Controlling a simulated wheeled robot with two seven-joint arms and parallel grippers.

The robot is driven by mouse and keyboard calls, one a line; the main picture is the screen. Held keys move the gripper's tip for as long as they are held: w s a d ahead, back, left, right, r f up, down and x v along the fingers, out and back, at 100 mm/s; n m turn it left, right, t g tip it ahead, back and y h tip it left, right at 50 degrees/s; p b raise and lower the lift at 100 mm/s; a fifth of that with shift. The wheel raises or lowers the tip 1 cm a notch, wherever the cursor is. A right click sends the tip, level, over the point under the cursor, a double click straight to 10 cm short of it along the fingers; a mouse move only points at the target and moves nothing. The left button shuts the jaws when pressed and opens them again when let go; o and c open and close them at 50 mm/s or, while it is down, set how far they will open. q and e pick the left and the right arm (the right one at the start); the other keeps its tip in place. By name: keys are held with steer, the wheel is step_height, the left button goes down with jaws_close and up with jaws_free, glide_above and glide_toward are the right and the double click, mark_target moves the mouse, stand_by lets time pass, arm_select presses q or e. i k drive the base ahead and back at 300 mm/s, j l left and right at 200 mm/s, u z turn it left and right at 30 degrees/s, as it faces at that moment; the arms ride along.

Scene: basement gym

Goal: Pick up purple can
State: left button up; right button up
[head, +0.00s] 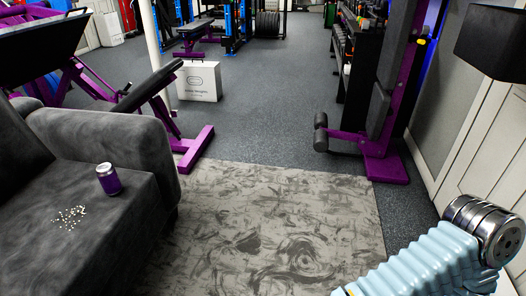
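A purple can (109,181) with a silver top stands upright on the seat of the dark grey sofa (100,240), close to the sofa's armrest. Nothing touches the can. Neither of my grippers shows in the head view.
Small white bits (69,217) lie on the sofa seat beside the can. A grey patterned rug (270,225) covers open floor right of the sofa. Purple gym machines stand behind the sofa and at right (384,165). A white box (199,82) stands farther back. A light blue ribbed object (420,268) fills the lower right.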

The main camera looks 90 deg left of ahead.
mark_target(106, 173)
steer(key=u, duration=4.1)
